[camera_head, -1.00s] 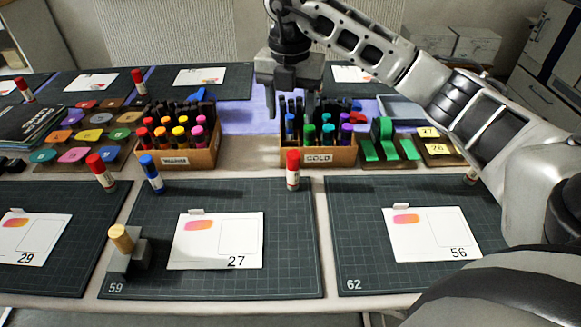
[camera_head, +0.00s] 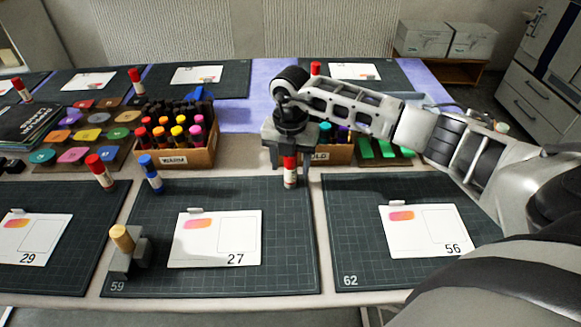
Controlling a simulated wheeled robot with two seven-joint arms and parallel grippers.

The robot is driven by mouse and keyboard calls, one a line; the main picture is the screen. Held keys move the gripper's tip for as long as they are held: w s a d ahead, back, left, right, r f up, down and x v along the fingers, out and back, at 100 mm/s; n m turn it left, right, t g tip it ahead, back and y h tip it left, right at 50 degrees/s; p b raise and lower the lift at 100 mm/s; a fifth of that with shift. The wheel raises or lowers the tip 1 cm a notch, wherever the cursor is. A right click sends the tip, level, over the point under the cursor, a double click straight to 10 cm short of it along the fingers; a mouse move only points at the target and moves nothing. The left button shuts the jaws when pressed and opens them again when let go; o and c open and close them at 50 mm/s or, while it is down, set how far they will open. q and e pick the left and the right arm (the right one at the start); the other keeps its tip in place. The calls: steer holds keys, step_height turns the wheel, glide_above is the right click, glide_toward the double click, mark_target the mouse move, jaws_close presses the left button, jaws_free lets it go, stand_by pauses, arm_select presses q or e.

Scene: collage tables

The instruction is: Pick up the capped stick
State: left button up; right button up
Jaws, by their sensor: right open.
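A white stick with a red cap (camera_head: 290,175) stands upright at the back right corner of the mat marked 59 (camera_head: 280,275). My right gripper (camera_head: 290,164) is open and points down over it, with a finger on either side of the red cap. The top of the cap is hidden by the gripper, and I cannot tell whether the fingers touch it. Another red-capped stick (camera_head: 104,180) and a blue-capped stick (camera_head: 152,180) stand at the left. My left gripper is not in view.
The marker box labelled WARM (camera_head: 174,160) stands behind the mat. The box labelled COLD (camera_head: 335,156) is partly hidden behind my right gripper. A wooden-topped stamp (camera_head: 121,238) stands left of card 27 (camera_head: 237,240). The mat's right front is clear.

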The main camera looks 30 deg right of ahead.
steer(key=shift+f, duration=0.15)
steer(key=c, duration=1.1)
steer(key=shift+o, duration=0.2)
